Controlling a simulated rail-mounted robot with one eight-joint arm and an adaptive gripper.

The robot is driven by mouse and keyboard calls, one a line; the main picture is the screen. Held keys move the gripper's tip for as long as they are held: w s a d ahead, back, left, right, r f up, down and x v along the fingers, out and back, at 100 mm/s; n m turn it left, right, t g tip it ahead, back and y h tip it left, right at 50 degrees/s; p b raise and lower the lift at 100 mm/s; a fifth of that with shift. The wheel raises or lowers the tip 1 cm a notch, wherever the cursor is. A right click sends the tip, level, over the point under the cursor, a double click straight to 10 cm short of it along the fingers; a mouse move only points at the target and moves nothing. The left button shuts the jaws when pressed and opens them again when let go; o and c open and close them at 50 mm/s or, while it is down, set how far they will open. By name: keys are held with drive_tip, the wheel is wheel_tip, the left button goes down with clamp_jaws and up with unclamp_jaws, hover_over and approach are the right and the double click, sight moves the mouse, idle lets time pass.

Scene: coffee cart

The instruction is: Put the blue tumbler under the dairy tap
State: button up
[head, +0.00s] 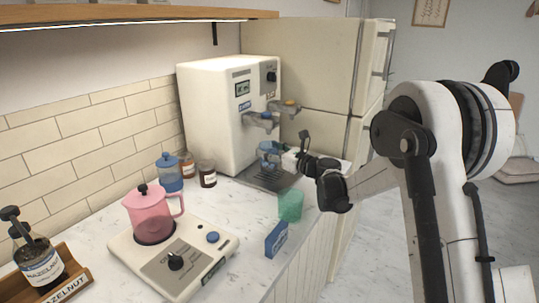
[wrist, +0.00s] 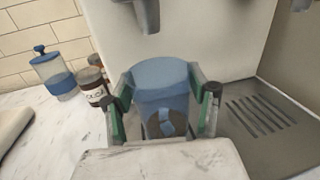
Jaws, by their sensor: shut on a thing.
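The blue tumbler (wrist: 163,78) is between the two fingers of my gripper (wrist: 163,98), which is shut on it. In the head view the tumbler (head: 267,149) is in front of the white dispenser (head: 215,115), over the drip tray (head: 262,182). The dispenser has a left tap (head: 262,119) and a right tap (head: 289,106). The tumbler is below and close to the left tap, which shows above it in the wrist view (wrist: 147,15). The tap labels are too small to read. Whether the tumbler's base touches the tray is hidden.
A blue-lidded jar (head: 170,173) and brown jars (head: 207,174) stand left of the dispenser. A green cup (head: 290,205) and a blue box (head: 276,240) are near the counter's front edge. A pink kettle (head: 152,214) sits on a hot plate (head: 205,246). The grille (wrist: 262,115) is bare at right.

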drive_tip(key=shift+f, duration=0.75)
drive_tip(key=shift+f, duration=0.1)
drive_tip(key=shift+f, duration=0.15)
drive_tip(key=o, duration=1.4)
drive_tip(key=shift+o, duration=0.2)
drive_tip(key=shift+d+r, duration=0.1)
drive_tip(key=shift+r, duration=0.25)
drive_tip(key=v, duration=1.2)
